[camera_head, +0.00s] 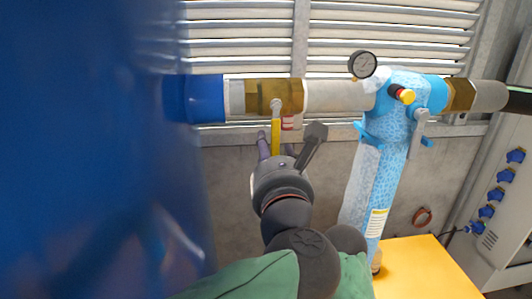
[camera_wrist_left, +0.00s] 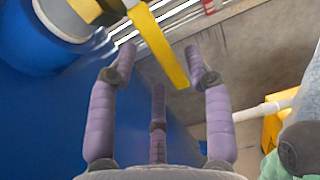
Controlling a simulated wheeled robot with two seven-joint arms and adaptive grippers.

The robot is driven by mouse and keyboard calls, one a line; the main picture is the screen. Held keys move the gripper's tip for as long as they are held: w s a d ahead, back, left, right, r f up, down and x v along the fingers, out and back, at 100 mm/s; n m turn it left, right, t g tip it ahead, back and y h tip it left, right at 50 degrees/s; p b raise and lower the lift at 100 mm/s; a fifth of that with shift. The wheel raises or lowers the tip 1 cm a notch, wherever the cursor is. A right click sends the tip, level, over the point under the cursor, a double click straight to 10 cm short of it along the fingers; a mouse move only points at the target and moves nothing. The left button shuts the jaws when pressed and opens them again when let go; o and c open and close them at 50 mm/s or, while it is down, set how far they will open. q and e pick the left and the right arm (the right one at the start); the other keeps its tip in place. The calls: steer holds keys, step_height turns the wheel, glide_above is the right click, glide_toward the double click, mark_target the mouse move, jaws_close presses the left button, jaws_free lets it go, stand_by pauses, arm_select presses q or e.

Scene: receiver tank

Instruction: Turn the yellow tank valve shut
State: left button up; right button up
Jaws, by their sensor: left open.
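The yellow tank valve handle (camera_head: 276,136) is a flat bar hanging down from a brass valve body (camera_head: 289,95), across the line of the horizontal pipe. My left gripper (camera_head: 277,148) is just below and in front of it, with its purple fingers pointing up toward the bar. In the left wrist view the handle (camera_wrist_left: 158,45) passes between the spread fingertips of the left gripper (camera_wrist_left: 159,62). The fingers are open; I see no clear grip on the bar, and contact cannot be told. My right gripper is not in view.
A large blue tank (camera_head: 85,150) fills the left side. The pipe (camera_head: 335,95) runs right to a blue-and-white filter column (camera_head: 385,150) with a pressure gauge (camera_head: 362,64). A yellow surface (camera_head: 420,270) and a grey cabinet (camera_head: 495,215) stand at right.

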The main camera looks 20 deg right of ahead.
arm_select(q)
steer(key=shift+s, duration=0.45)
steer(key=v, duration=1)
steer(key=shift+s+a, duration=0.3)
steer(key=shift+a, duration=0.15)
steer(key=shift+d, duration=0.1)
